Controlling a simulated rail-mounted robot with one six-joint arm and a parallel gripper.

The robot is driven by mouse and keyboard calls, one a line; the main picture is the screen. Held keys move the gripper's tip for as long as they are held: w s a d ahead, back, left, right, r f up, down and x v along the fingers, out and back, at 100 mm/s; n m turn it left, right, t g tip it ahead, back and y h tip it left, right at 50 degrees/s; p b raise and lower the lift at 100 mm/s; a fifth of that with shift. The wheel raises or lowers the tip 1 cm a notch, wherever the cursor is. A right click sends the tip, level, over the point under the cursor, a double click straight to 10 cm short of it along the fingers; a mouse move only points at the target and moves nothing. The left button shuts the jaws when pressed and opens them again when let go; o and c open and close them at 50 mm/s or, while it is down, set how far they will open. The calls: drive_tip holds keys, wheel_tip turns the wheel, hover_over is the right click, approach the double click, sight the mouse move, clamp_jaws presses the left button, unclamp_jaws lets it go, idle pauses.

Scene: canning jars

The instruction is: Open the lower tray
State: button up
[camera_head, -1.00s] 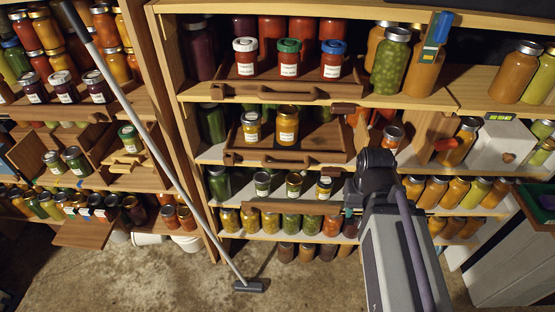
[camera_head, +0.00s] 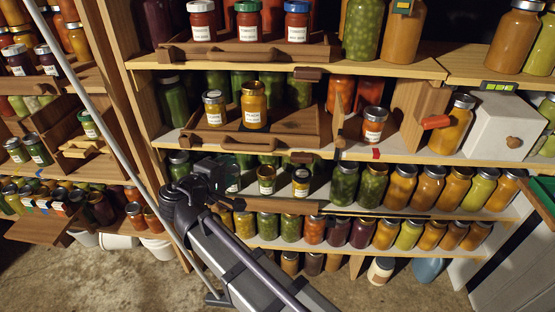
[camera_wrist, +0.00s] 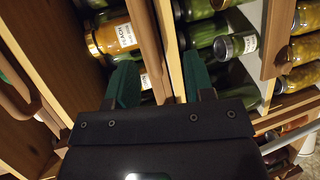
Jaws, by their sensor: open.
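Two wooden trays with front handles sit one above the other in the head view. The upper tray (camera_head: 190,55) bears three red jars. The tray below it (camera_head: 290,137) bears two labelled amber jars. A third wooden front (camera_head: 275,205) lies low on the shelf under that, with small labelled jars behind it; I cannot tell if it is a tray too. My gripper (camera_head: 218,175) is in front of the third shelf's left part, dark and partly blurred into the jars. In the wrist view my gripper (camera_wrist: 160,85) is open, its green-padded fingers apart with wood behind the gap and no object held.
A long grey pole (camera_head: 100,115) leans across the left side. A white box (camera_head: 487,125) with a wooden knob stands on the right of the middle shelf. Jars crowd the shelves. Bare floor shows at the lower left.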

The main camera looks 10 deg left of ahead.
sight(246, 150)
drive_tip(key=shift+n+t, duration=0.3)
drive_tip(key=shift+t, duration=0.3)
drive_tip(key=x, duration=0.3)
drive_tip(key=b+x, duration=0.1)
drive_tip(key=x, duration=0.3)
drive_tip(key=r+b+x, duration=0.1)
drive_tip(key=x, duration=0.3)
drive_tip(key=shift+w+a+r, duration=0.1)
drive_tip(key=shift+w+a, duration=0.05)
drive_tip(key=shift+a, duration=0.15)
clamp_jaws()
